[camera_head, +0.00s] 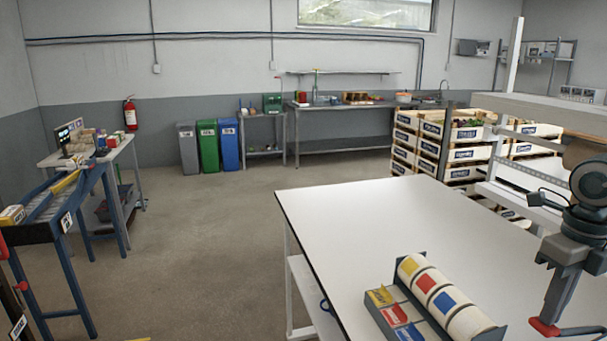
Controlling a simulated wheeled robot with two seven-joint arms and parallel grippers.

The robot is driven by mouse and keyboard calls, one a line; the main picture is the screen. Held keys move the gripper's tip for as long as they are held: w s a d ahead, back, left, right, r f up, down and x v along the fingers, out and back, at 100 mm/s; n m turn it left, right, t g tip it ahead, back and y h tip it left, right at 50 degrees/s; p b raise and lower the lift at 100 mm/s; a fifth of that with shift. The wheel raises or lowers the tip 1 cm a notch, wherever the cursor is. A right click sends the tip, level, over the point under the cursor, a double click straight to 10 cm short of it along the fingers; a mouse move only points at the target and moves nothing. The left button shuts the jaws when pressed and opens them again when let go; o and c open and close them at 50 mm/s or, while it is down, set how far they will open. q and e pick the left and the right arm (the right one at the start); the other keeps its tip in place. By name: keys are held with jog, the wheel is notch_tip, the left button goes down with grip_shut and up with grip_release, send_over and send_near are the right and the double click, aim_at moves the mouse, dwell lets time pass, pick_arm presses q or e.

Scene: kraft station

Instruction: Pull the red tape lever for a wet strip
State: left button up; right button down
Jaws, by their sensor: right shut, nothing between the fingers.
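My right gripper (546,327) hangs low at the right of the view, over the right part of the white table (390,215). Its fingers are dark with a red tip, and it is shut and empty. No tape dispenser with a red lever can be made out for certain. Small red parts (22,286) show at the left edge on a dark labelled fixture that is cut off, and I cannot tell what they are. My left gripper is not in view.
A holder with white rolls (443,293) banded yellow, red and blue stands at the table's front, with coloured labelled compartments (395,314) beside it. Stacked crates (462,158) stand behind the table. A blue-legged roller stand (60,225) is at left. The table's middle is clear.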

jog(key=shift+f+b, duration=0.9)
jog(key=shift+f, duration=0.05)
jog(key=shift+d, duration=0.2)
jog(key=shift+f, duration=0.1)
